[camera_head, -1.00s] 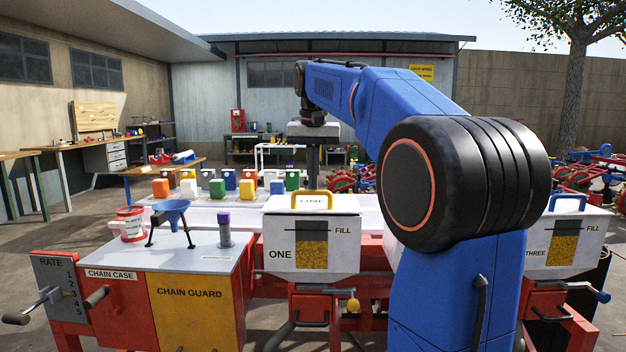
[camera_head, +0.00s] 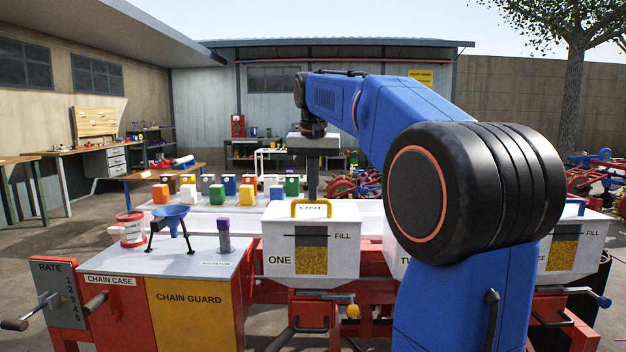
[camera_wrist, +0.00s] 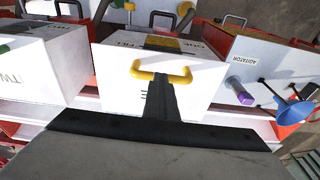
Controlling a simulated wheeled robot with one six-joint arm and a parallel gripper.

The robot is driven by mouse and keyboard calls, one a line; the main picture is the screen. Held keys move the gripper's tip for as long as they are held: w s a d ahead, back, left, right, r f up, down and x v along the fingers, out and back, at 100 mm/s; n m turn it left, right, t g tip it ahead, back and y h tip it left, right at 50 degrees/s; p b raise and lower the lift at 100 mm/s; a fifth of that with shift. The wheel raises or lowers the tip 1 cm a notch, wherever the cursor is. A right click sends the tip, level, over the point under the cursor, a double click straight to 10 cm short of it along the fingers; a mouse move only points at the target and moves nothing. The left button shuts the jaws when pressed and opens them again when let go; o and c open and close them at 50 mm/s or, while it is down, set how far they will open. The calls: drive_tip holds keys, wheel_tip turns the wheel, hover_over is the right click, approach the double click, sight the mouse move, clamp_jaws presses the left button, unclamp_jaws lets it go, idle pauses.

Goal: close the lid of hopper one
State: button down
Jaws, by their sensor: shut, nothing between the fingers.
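Hopper one (camera_head: 285,240) is a white box marked ONE and FILL, with a dark and yellow level window, in the middle of the head view. Its lid, with a yellow handle (camera_head: 311,203), looks flat on the box, with no clear gap. In the wrist view hopper one (camera_wrist: 112,85) and its yellow handle (camera_wrist: 181,78) show below my gripper (camera_wrist: 160,82). My fingers are shut and empty, and their tips overlap the handle in that view. I cannot tell whether they touch it. In the head view my gripper (camera_head: 313,190) is upright just behind the handle.
Hopper two (camera_wrist: 40,70) stands beside hopper one; my arm hides most of it in the head view. Hopper three (camera_head: 580,250) is farther right. A blue funnel (camera_head: 171,214) and purple-topped cylinder (camera_head: 223,235) stand on the left cabinet. Several coloured blocks (camera_head: 228,186) stand behind.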

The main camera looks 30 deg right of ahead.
wheel_tip(320, 180, up, 14)
drive_tip(key=s+a, duration=0.2)
drive_tip(key=s, duration=0.1)
drive_tip(key=s+a+f+n+t, duration=0.1)
drive_tip(key=s+a+f, duration=0.3)
drive_tip(key=s+f, duration=0.4)
drive_tip(key=s+a+f+n+t, duration=0.1)
drive_tip(key=s+a+f+n, duration=0.2)
drive_tip(key=f, duration=1.7)
drive_tip(key=s+a+f+n+t+y, duration=0.1)
drive_tip(key=s+a+f, duration=0.5)
drive_tip(key=s+f, duration=0.8)
drive_tip(key=shift+a+f+n, duration=0.2)
drive_tip(key=shift+f+n, duration=0.35)
drive_tip(key=shift+n, duration=0.35)
